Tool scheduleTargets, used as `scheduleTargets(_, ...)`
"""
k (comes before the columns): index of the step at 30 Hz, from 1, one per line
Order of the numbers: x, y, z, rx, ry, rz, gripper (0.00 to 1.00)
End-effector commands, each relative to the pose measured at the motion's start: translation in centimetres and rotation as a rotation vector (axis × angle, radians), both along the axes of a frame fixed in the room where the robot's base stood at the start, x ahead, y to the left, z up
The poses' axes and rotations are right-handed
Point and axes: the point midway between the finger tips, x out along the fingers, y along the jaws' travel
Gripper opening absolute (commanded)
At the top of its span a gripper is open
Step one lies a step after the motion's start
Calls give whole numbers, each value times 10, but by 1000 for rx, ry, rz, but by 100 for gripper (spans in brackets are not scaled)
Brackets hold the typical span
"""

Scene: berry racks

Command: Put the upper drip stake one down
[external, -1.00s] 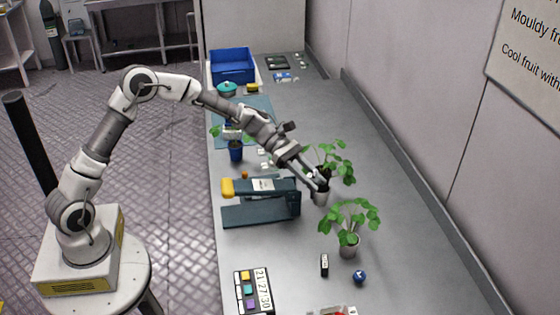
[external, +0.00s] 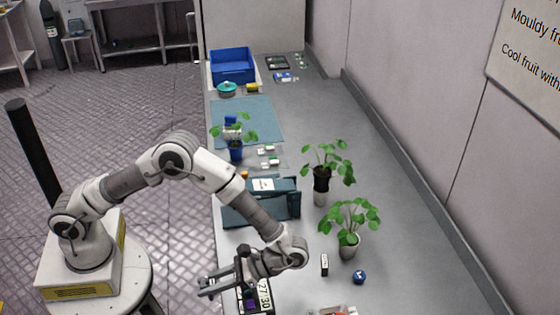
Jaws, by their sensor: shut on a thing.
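The lower potted plant (external: 349,245) stands nearer the front. My gripper is well away from both plants.
A black-and-white block (external: 324,265) and a blue ball (external: 359,277) lie in front of the lower plant. A blue-potted plant (external: 236,154), a mat (external: 258,115) and a blue crate (external: 232,78) are farther back. The bench's right side is clear.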

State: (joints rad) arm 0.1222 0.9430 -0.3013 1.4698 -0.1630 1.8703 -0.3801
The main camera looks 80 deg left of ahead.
Motion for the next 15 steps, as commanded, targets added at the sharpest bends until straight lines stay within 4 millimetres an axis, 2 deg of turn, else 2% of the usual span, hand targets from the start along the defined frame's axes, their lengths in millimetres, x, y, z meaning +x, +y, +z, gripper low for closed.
scheduleTargets(3,-19,14,-6,3,0,-273,0)
scheduleTargets(7,-28,34,-7,1,-1,-560,0)
scheduleTargets(11,-29,53,-3,0,-1,-847,0)
scheduleTargets(15,-19,70,11,0,-3,-1157,0)
